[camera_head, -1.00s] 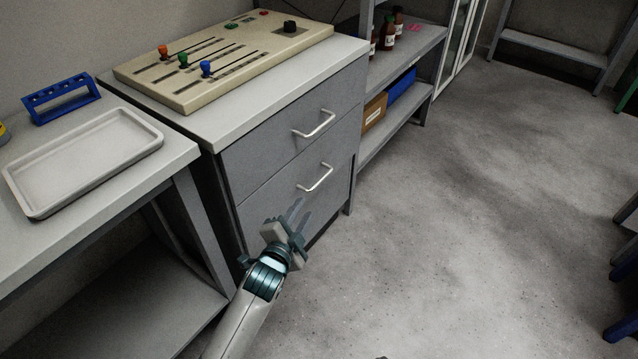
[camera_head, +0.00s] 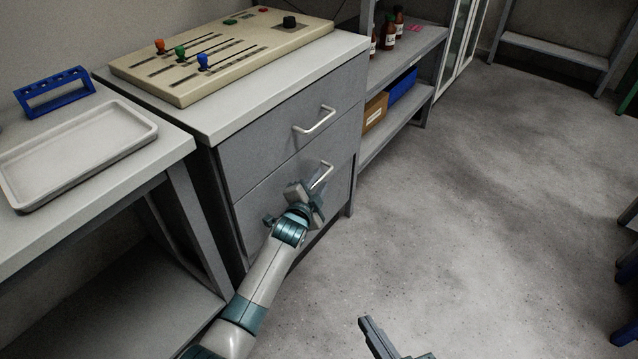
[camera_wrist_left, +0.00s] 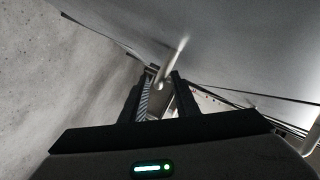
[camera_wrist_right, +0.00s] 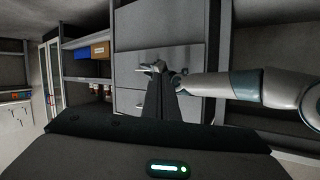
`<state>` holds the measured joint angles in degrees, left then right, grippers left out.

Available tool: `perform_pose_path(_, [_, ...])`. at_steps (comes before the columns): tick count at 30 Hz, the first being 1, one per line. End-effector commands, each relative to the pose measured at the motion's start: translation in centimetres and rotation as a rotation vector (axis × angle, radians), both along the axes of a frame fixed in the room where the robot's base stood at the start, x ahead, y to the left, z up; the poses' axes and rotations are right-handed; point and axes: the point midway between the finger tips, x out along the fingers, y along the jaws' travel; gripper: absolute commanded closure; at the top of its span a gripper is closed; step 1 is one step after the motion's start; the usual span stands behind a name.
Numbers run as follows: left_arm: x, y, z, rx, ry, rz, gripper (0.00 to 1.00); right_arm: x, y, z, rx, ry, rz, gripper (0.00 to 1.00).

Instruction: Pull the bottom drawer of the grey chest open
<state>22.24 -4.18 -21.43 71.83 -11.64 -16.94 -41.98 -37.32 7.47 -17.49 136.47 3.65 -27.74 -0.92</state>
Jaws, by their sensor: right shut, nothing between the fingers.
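The grey chest (camera_head: 229,194) has two drawers, and both fronts look flush. The bottom drawer (camera_head: 338,192) has a pale bar handle (camera_head: 326,172), partly hidden by my left gripper (camera_head: 310,188). My left gripper is at this handle. In the left wrist view its fingers (camera_wrist_left: 160,92) stand apart with the handle (camera_wrist_left: 168,70) between or just beyond their tips; contact cannot be told. My right gripper (camera_head: 366,324) is low in the head view, away from the chest. In the right wrist view (camera_wrist_right: 160,98) it is shut and empty.
A control panel with coloured sliders (camera_head: 223,55) lies on the chest. The top drawer's handle (camera_head: 315,121) is above. A table with a white tray (camera_head: 75,150) and blue rack (camera_head: 55,94) stands left. Open floor (camera_head: 450,220) lies right of the chest.

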Motion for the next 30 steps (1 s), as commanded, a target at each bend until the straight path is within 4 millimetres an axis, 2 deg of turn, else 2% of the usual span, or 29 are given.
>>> perform_pose_path(6, [0.77,-0.25,-0.19,0.000,0.001,-0.001,0.72,0.28,0.24,0.81,0.013,-0.047,-0.001,1.00])
perform_pose_path(14, [0.81,-0.26,-0.17,0.000,0.000,0.000,0.72,0.30,0.25,0.92,0.015,-0.051,-0.001,1.00])
perform_pose_path(15, [0.81,-0.26,-0.17,0.000,0.000,0.000,0.74,0.30,0.25,0.92,0.015,-0.051,-0.001,1.00])
perform_pose_path(18, [0.80,-0.26,-0.16,0.000,0.000,0.000,0.98,0.30,0.25,0.92,0.014,-0.051,-0.002,1.00])
perform_pose_path(30, [0.83,-0.21,-0.18,0.000,0.001,-0.001,1.00,0.28,0.25,0.83,0.011,-0.042,0.001,1.00])
